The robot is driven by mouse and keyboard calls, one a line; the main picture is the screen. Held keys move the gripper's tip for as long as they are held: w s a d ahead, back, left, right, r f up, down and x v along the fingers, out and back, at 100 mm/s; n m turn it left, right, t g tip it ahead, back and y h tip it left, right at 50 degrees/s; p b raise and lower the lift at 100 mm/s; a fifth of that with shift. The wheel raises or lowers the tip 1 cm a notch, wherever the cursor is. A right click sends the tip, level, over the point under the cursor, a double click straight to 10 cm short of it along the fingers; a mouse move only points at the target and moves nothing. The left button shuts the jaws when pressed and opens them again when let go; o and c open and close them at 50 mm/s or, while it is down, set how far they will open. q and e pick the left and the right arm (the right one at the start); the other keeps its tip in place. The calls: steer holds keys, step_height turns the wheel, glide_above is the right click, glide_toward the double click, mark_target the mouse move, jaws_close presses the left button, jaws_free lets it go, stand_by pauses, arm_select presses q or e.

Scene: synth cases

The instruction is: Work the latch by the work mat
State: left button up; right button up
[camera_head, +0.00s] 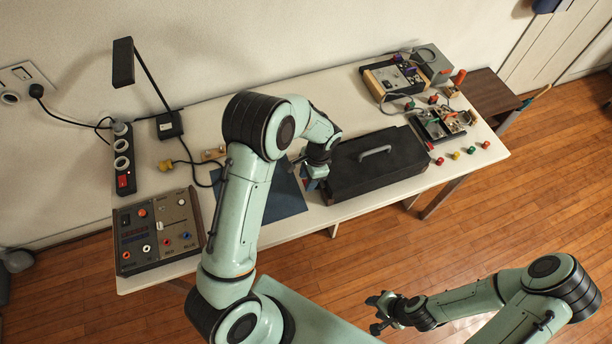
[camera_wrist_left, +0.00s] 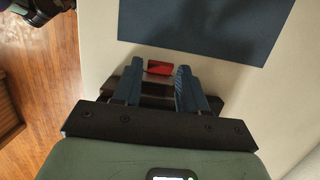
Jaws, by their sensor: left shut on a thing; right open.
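The blue work mat (camera_head: 285,197) lies flat on the table, partly behind my left arm; it also shows in the left wrist view (camera_wrist_left: 205,22). My left gripper (camera_head: 312,184) is just right of the mat, low over the table. In the left wrist view, its fingers (camera_wrist_left: 158,88) are on either side of a small dark piece with a red end, which I take to be the latch (camera_wrist_left: 159,67). The fingers hide much of it, so its position is unclear. My right gripper (camera_head: 374,313) is open and empty, over the floor in front of the table.
A black case (camera_head: 372,175) with a grey handle stands close to the right of my left gripper. A panel with knobs (camera_head: 160,232), a power strip (camera_head: 124,160) and a lamp (camera_head: 124,62) stand left. Electronics (camera_head: 395,78) and small coloured knobs (camera_head: 471,150) occupy the right end.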

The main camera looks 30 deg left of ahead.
arm_select(q)
steer(key=shift+w+r, duration=0.1)
steer(key=shift+w, duration=0.05)
steer(key=o, duration=0.9)
steer(key=shift+c, duration=0.2)
steer(key=shift+r, duration=0.1)
steer(key=v, duration=1.3)
steer(key=shift+p, duration=0.35)
